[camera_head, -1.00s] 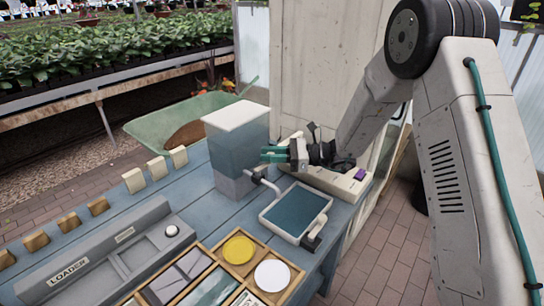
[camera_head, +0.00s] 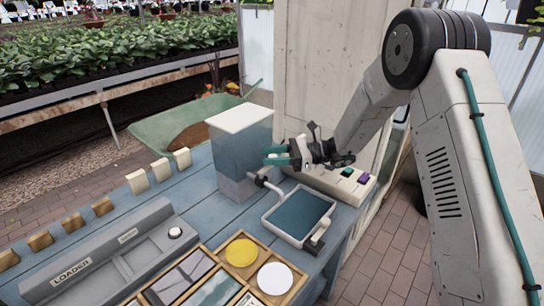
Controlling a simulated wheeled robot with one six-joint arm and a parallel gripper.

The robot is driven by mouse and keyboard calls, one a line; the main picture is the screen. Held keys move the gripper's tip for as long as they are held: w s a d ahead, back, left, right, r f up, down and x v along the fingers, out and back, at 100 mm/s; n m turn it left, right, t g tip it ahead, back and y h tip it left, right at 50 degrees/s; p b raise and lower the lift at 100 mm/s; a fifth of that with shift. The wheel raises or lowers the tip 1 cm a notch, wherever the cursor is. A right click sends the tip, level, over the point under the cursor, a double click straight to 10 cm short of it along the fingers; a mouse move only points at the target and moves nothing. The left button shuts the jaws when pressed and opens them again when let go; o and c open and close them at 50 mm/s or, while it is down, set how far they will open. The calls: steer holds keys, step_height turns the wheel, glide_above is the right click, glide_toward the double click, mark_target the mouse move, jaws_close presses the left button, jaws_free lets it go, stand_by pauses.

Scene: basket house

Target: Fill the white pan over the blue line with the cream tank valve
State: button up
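The tank (camera_head: 235,155) is a tall see-through grey-blue box with a white lid, standing on the blue table. A spout with a dark tip (camera_head: 263,181) reaches from its lower right side toward the pan. The white pan (camera_head: 270,221) lies in front of the spout, with a dark teal inside; I cannot make out a blue line or the level. My gripper (camera_head: 275,155), with teal fingers, is just right of the tank, above and behind the spout. The fingers look apart with nothing between them. I cannot make out the cream valve clearly; the gripper may hide it.
A cream panel (camera_head: 330,182) with a green button (camera_head: 347,171) and a purple button (camera_head: 364,180) sits below my gripper. A grey loader tray (camera_head: 95,255) and a wooden tray (camera_head: 257,258) with yellow and white discs are in front. Small blocks line the table's left edge.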

steer(key=d, duration=0.7)
steer(key=shift+d, duration=0.4)
steer(key=shift+w, duration=0.1)
